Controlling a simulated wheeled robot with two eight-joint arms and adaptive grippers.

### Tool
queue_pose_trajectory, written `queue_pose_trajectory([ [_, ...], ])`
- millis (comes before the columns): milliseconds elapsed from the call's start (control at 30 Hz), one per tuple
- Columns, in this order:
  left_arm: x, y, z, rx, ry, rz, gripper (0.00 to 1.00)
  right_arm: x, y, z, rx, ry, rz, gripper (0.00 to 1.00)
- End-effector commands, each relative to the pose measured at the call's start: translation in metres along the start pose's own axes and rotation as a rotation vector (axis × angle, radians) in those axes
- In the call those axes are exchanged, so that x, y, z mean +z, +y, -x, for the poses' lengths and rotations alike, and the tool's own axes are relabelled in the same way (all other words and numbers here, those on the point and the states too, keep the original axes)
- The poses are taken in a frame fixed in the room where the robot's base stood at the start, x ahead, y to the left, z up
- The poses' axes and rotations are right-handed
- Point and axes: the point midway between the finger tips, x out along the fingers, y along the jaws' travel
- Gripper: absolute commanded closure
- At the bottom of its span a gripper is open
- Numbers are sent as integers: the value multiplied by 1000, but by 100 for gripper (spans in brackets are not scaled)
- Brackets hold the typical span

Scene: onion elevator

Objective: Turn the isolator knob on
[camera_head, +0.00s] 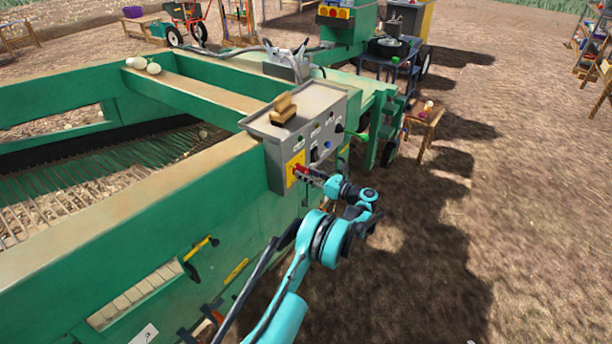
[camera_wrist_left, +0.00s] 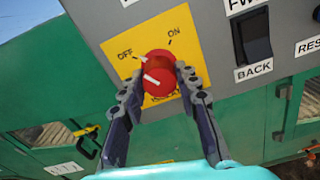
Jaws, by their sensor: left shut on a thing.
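The red isolator knob (camera_wrist_left: 158,73) sits on a yellow plate (camera_wrist_left: 176,27) marked OFF and ON, on the front of a grey control box. Its white pointer marks lie toward the OFF side, at the upper left. My left gripper (camera_wrist_left: 160,78) is shut on the knob, with one finger at its left side and one at its right. In the head view my left gripper (camera_head: 305,173) reaches the yellow plate (camera_head: 291,176) from the right, and the knob is mostly hidden. My right gripper is not in view.
The grey control box (camera_head: 259,122) is fixed to the green machine frame (camera_head: 130,255), with a brush (camera_head: 283,108) on top. A black rocker switch (camera_wrist_left: 252,36) marked BACK is right of the knob. Open dirt ground lies to the right.

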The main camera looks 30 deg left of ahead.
Motion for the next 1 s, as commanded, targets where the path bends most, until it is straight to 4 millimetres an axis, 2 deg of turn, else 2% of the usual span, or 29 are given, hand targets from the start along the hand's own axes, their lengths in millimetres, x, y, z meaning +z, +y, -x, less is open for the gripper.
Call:
queue_pose_trajectory([
  [1000, 0, 1, 0, -1, 0, -957, 98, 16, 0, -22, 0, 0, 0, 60],
])
